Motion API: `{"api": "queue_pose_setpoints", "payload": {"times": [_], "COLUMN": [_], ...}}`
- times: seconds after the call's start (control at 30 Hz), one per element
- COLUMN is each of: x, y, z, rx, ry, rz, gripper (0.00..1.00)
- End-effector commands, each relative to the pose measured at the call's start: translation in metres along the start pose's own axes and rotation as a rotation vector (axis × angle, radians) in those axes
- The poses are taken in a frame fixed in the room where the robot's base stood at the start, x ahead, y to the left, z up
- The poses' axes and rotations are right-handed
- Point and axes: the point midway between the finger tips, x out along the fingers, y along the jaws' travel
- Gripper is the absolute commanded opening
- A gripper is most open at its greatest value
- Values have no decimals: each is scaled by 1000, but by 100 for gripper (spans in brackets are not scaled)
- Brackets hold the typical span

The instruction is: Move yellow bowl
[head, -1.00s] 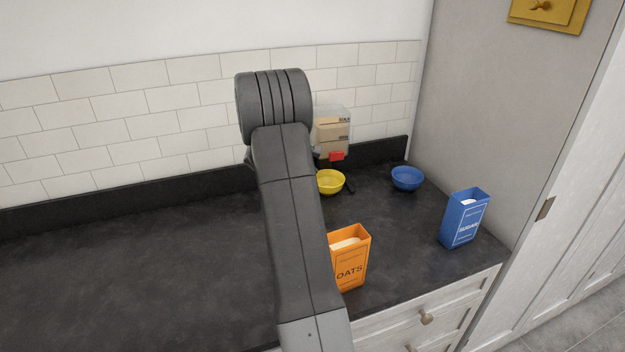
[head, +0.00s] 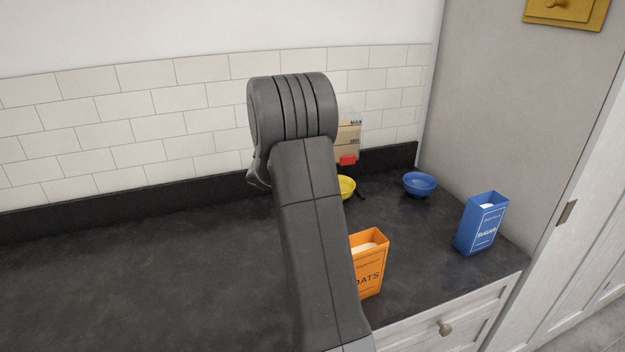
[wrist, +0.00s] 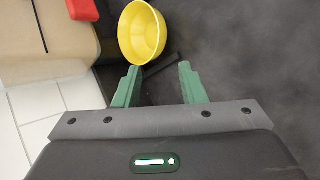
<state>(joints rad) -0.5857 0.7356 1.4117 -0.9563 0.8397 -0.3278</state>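The yellow bowl (head: 347,187) stands on the dark counter near the back wall, partly hidden behind my arm in the head view. In the wrist view the yellow bowl (wrist: 142,33) is just beyond my gripper's fingertips, nearer the left finger. My gripper (wrist: 158,72) is open, with its two green fingers apart and nothing between them but the counter and part of a dark thin object. The gripper itself is hidden behind my arm in the head view.
A dispenser with a red tap (head: 347,160) stands behind the bowl by the tiled wall. A blue bowl (head: 419,184), a blue sugar box (head: 482,224) and an orange oats box (head: 370,264) stand on the right part of the counter (head: 130,270). The counter's left part is clear.

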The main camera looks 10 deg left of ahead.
Motion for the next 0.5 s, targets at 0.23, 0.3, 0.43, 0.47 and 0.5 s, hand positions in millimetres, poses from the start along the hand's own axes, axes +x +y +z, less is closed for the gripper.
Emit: {"api": "queue_pose_setpoints", "payload": {"times": [0.23, 0.3, 0.43, 0.47, 0.5], "x": [42, 56, 82, 87, 94], "y": [0, 0, 0, 0, 0], "z": [1, 2, 2, 1, 1], "rx": [-1, 0, -1, -1, 0], "ry": [-3, -4, -3, -3, -3], "rz": [-4, -4, -5, -3, -3], "gripper": [37, 37, 37, 37, 37]}}
